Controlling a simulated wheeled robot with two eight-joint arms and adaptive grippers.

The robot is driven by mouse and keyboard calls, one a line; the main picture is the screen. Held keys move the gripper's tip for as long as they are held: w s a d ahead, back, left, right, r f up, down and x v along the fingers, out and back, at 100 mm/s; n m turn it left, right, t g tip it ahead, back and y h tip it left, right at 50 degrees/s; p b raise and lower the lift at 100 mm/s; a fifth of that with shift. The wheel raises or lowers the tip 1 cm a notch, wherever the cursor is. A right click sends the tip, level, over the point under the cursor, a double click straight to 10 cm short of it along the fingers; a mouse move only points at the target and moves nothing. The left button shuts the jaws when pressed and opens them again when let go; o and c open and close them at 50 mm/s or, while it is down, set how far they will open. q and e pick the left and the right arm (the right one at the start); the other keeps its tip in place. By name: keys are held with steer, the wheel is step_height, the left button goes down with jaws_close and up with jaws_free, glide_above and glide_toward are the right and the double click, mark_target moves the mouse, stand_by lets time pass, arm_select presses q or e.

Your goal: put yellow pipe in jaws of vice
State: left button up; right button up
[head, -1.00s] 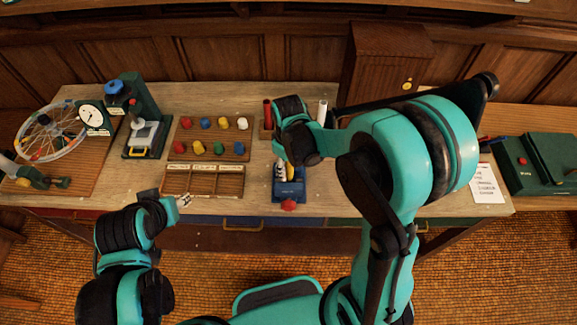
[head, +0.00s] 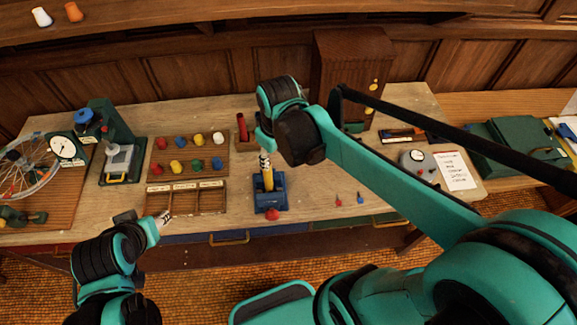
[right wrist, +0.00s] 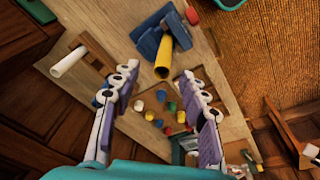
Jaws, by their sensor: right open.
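The yellow pipe (head: 268,181) stands roughly upright at the blue vice (head: 272,200), its lower end appearing to sit between the jaws. In the right wrist view the pipe (right wrist: 163,58) sticks out of the blue vice (right wrist: 149,42) towards the camera. My right gripper (head: 265,162) is just above the vice, at the pipe's upper part. In the right wrist view its fingers (right wrist: 158,72) are spread, with the pipe's end in the gap and no visible contact. My left gripper (head: 164,217) is at the table's front edge, away from the vice; its opening is unclear.
A board of coloured pegs (head: 182,156) and a sectioned wooden tray (head: 186,198) lie left of the vice. A red pipe (head: 242,126) stands in a rack behind it; a white pipe (right wrist: 70,62) shows in the wrist view. The table right of the vice is largely clear.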

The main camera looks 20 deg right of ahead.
steer(key=s+d+r+m+t, duration=0.1)
steer(key=s+d+m+t, duration=0.2)
steer(key=s+m+t, duration=0.2)
steer(key=shift+s+r, duration=0.2)
steer(key=shift+s, duration=1.1)
step_height(320, 180, down, 16)
steer(key=b, duration=1.6)
